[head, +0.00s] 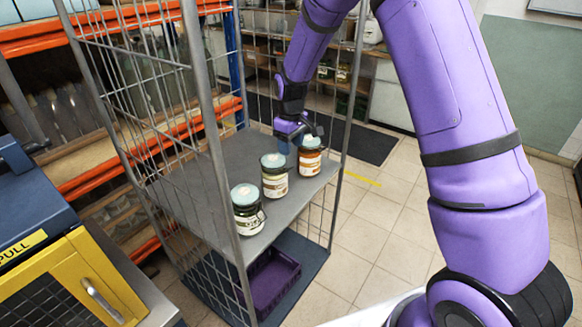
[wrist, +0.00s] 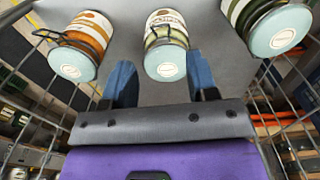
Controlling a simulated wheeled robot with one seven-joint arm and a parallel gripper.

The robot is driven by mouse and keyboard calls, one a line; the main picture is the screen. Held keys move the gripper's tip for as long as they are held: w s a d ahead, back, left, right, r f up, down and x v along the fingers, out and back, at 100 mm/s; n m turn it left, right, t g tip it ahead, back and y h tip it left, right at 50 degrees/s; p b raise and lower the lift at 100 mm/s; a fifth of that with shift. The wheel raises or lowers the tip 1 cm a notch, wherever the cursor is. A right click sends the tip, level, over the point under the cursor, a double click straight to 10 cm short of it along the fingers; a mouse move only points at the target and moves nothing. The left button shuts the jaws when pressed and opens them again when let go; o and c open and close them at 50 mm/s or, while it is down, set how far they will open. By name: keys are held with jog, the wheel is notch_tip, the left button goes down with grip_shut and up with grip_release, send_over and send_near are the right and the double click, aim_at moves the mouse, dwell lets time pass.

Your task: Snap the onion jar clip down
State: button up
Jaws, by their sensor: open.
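Three clip-top glass jars with pale blue lids stand upright in a row on a grey shelf (head: 195,190). One has an orange band (head: 310,158), the middle one is olive (head: 274,178), and one has a dark green band (head: 248,212). I cannot read which label says onion. My gripper (head: 290,143) is at lid height by the orange and middle jars. In the wrist view my blue fingers (wrist: 162,80) are apart and empty, with the middle jar (wrist: 166,45) showing between them. Dark wire shows on the orange (wrist: 80,45) and middle jars; clip positions are unclear.
The shelf sits in a wire-sided roll cage (head: 205,110), whose posts and mesh flank the jars. A purple crate (head: 272,283) is on the cage's lower deck. Orange-beamed racking (head: 155,12) stands behind, a yellow-fronted unit (head: 70,285) at left. Tiled floor is clear at right.

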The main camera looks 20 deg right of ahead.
notch_tip(320, 180, down, 9)
jog(key=shift+r, duration=0.2)
dwell(0.3)
jog(key=c, duration=0.9)
